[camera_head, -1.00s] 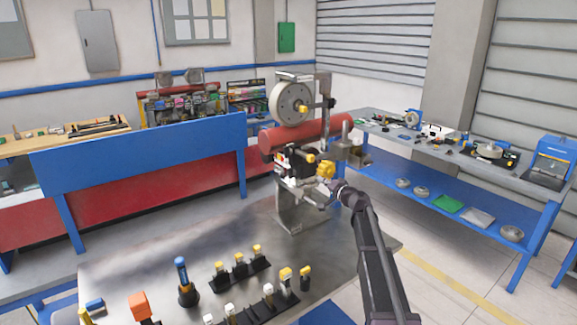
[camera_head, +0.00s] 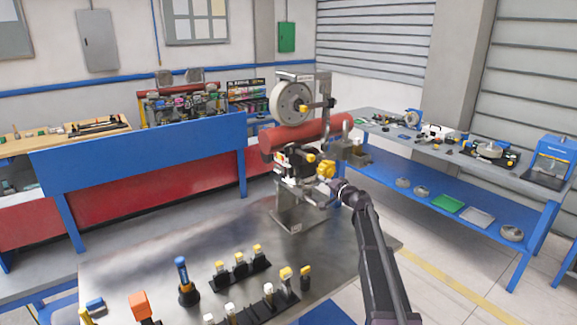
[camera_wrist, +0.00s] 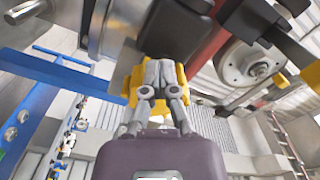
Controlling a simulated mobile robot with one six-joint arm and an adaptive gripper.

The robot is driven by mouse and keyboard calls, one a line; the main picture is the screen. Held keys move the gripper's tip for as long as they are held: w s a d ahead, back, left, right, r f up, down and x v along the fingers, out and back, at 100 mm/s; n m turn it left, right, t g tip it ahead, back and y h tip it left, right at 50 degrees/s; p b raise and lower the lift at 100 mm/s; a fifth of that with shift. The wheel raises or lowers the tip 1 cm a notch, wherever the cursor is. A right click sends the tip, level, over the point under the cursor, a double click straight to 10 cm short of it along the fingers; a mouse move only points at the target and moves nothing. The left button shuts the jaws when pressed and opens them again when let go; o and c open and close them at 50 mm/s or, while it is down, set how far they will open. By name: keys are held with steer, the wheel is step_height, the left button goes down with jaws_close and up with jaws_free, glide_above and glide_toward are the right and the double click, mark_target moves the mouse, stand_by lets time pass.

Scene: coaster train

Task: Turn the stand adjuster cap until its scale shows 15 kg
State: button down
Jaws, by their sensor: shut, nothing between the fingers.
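The test stand (camera_head: 293,213) stands on the metal table, with a large pale wheel (camera_head: 291,103) and a red cylinder (camera_head: 300,135). A yellow lobed knob (camera_head: 326,169) sticks out on its front right side; it may be the adjuster cap, though I cannot tell for sure. My gripper (camera_wrist: 160,65) is shut and empty. In the wrist view its fingertips are close together in front of a yellow part (camera_wrist: 128,85), which shows on both sides of them; I cannot tell whether they touch. No scale marking is readable.
Small yellow-topped and white-topped pieces in black racks (camera_head: 240,272) stand at the table's front. A blue-handled tool (camera_head: 182,275) and an orange-topped piece (camera_head: 140,305) are to their left. The table's middle left is clear. A grey-topped bench (camera_head: 460,150) stands at the right.

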steer(key=shift+w+d+f+b, duration=0.2)
steer(key=shift+d+f+b, duration=0.1)
steer(key=shift+f+b, duration=0.15)
steer(key=shift+s+a+f, duration=0.25)
steer(key=shift+a, duration=0.05)
stand_by(0.3)
stand_by(0.4)
steer(key=v, duration=0.6)
stand_by(0.4)
